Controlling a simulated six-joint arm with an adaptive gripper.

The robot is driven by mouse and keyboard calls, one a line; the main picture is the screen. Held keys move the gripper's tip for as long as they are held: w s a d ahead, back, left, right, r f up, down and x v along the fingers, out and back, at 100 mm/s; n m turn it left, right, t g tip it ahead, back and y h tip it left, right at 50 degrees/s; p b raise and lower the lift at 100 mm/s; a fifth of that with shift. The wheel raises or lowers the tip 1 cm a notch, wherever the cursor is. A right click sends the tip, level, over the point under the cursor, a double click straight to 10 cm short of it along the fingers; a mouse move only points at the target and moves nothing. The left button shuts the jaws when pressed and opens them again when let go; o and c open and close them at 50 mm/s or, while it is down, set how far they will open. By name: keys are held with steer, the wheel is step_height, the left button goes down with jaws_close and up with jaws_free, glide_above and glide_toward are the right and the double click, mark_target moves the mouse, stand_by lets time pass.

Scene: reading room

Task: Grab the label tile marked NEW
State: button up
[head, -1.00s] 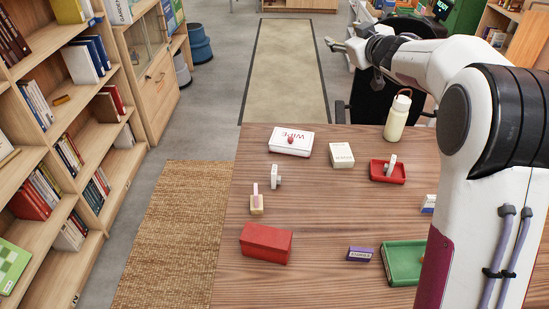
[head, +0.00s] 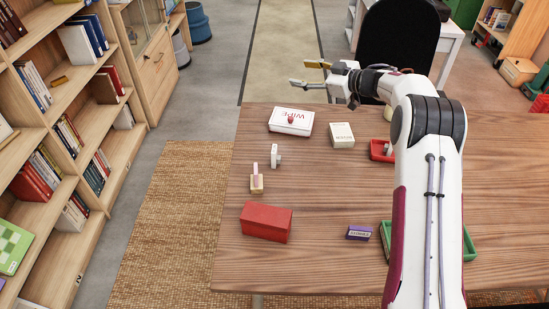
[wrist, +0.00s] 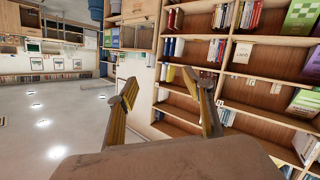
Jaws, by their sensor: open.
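I cannot read NEW on any piece, so I cannot tell which is the tile. My gripper (head: 298,73) is open and empty, raised beyond the table's far edge; its spread fingers also show in the wrist view (wrist: 160,82). Small pieces on the table (head: 330,220) are a white upright piece (head: 276,156), a yellow block with a pink part (head: 257,184), and a purple block with a pale label (head: 359,233) whose lettering is too small to read. A red tray (head: 377,150) is partly hidden by my arm.
A white WIPE box (head: 291,121), a cream box (head: 341,135) and a red box (head: 266,222) stand on the table. My arm covers most of a green tray (head: 469,247). Bookshelves (head: 105,150) line the left; a black chair (head: 398,45) stands behind.

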steer(key=s+a+f+n+g+y, duration=0.15)
steer(key=s+f+g, duration=0.3)
steer(key=f, duration=0.75)
steer(key=n+g, duration=0.2)
steer(key=g, duration=0.2)
glide_toward(278, 157)
steer(key=a, duration=0.3)
steer(key=shift+w+m, duration=0.25)
steer(key=shift+w, duration=0.15)
steer(key=shift+y+x, duration=0.25)
steer(key=shift+x, duration=1)
steer(key=shift+a, duration=0.1)
steer(key=shift+s+x, duration=0.15)
steer(key=shift+x, duration=0.75)
steer(key=shift+s+x, duration=0.2)
steer(key=shift+x, duration=0.7)
steer(key=shift+w+a+f+t, duration=0.15)
steer(key=shift+a+t, duration=0.1)
steer(key=shift+a, duration=0.5)
steer(key=c, duration=1.2)
